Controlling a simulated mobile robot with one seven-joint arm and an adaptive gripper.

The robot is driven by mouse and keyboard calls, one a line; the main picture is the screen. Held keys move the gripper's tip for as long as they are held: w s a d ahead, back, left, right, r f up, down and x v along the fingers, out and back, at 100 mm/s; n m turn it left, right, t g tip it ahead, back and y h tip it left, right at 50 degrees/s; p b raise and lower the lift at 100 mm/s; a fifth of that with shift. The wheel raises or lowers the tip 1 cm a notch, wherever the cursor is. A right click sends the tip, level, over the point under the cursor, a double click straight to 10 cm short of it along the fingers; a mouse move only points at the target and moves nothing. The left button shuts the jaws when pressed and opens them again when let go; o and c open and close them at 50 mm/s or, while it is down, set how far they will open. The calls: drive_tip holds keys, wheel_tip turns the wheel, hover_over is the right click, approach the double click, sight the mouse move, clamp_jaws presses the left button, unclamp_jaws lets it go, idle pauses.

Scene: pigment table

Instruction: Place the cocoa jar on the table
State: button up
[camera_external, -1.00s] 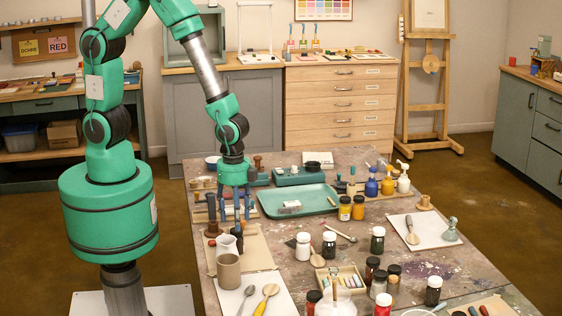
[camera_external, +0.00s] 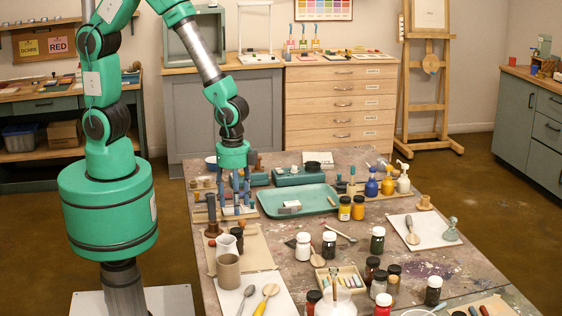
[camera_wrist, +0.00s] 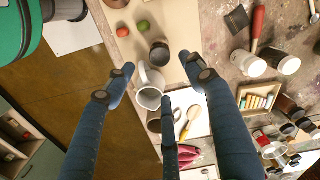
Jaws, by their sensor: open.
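My gripper (camera_external: 237,210) is open and empty above the left part of the table (camera_external: 300,262); its blue fingers spread apart in the wrist view (camera_wrist: 165,80). A dark brown jar (camera_external: 237,240), which may be the cocoa jar, stands upright beside the white pitcher, below and apart from the fingers. The wrist view shows this dark jar (camera_wrist: 159,53) on the tan sheet, beyond the fingertips. Other dark brown jars (camera_external: 372,268) stand near the front middle. I cannot read labels, so which jar holds cocoa is uncertain.
A white pitcher (camera_external: 226,246) and a brown cup (camera_external: 228,271) stand close to the dark jar. A green tray (camera_external: 318,207) lies to the right of my gripper. Several jars and a box of pastels (camera_external: 341,280) crowd the front. Bare tabletop shows between them.

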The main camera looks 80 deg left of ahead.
drive_tip(key=w+a+r+n+t, duration=0.1)
drive_tip(key=a+r+n, duration=0.2)
drive_tip(key=a+r, duration=0.5)
drive_tip(key=a+r+n+t, duration=0.1)
drive_tip(key=a+r+n, duration=0.25)
drive_tip(key=r, duration=0.85)
drive_tip(key=s+a+r+n+t, duration=0.3)
drive_tip(key=s+a+r+n, duration=0.3)
drive_tip(key=s+a+r, duration=0.4)
wheel_tip(320, 180, up, 5)
drive_tip(key=a, duration=0.3)
drive_tip(key=shift+s+t, duration=0.3)
drive_tip(key=shift+s, duration=0.05)
drive_tip(key=shift+o, duration=0.5)
drive_tip(key=shift+d+f, duration=0.1)
